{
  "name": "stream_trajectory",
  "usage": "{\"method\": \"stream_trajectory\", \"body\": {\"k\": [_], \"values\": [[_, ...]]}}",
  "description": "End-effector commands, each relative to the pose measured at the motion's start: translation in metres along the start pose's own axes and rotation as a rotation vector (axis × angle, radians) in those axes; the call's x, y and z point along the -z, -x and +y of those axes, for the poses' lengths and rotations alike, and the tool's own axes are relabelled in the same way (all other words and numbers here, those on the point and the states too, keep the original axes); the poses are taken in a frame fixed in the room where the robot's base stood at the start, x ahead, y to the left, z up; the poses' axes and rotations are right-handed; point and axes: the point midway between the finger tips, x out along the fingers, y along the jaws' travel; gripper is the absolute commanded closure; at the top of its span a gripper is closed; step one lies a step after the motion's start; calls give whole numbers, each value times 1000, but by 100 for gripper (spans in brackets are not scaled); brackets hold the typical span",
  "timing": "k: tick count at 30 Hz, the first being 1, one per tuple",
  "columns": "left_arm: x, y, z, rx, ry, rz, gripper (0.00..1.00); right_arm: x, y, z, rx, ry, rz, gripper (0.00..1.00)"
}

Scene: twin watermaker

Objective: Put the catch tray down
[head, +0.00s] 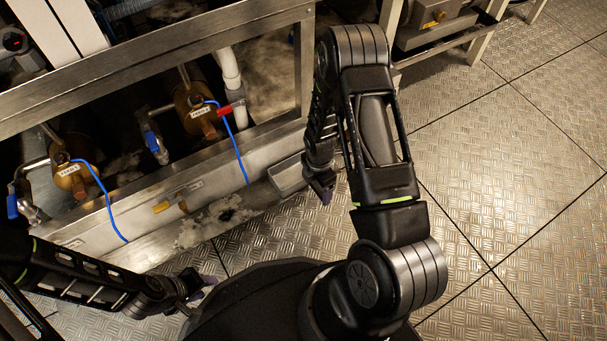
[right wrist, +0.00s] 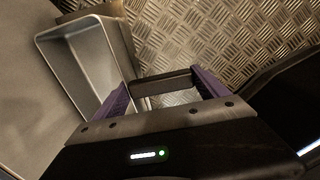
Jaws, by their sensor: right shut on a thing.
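The catch tray (head: 287,177) is a shallow grey metal tray, beside the lower edge of the machine frame in the head view. In the right wrist view the tray (right wrist: 84,68) shows at the upper left and looks empty. My right gripper (head: 322,190) is at the tray's right end. In the right wrist view its purple fingers (right wrist: 163,82) stand at both ends of a dark bar, and it is shut on the tray. I cannot tell whether the tray touches the floor. My left gripper (head: 203,286) is low at the left, away from the tray; its finger gap is unclear.
The machine frame (head: 240,140) holds two brass valves with labels (head: 195,112) and blue hoses (head: 237,150). A pale, wet-looking patch (head: 215,222) lies below the frame, left of the tray. The tread-plate floor (head: 500,190) at the right is clear.

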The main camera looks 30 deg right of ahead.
Motion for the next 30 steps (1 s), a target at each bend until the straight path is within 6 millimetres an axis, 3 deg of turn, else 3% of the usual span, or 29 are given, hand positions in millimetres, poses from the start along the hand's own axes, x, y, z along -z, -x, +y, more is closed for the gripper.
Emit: {"method": "stream_trajectory", "body": {"k": [11, 23, 30], "values": [[0, 0, 0, 0, 0, 0, 64, 0, 0, 0, -1, 0, 0, 89], [0, 4, 1, 0, 0, -1, 64, 0, 4, 0, -2, 0, 0, 89], [-1, 17, 5, 0, -1, -7, 64, 0, 23, -2, -4, 1, 0, 89]]}}
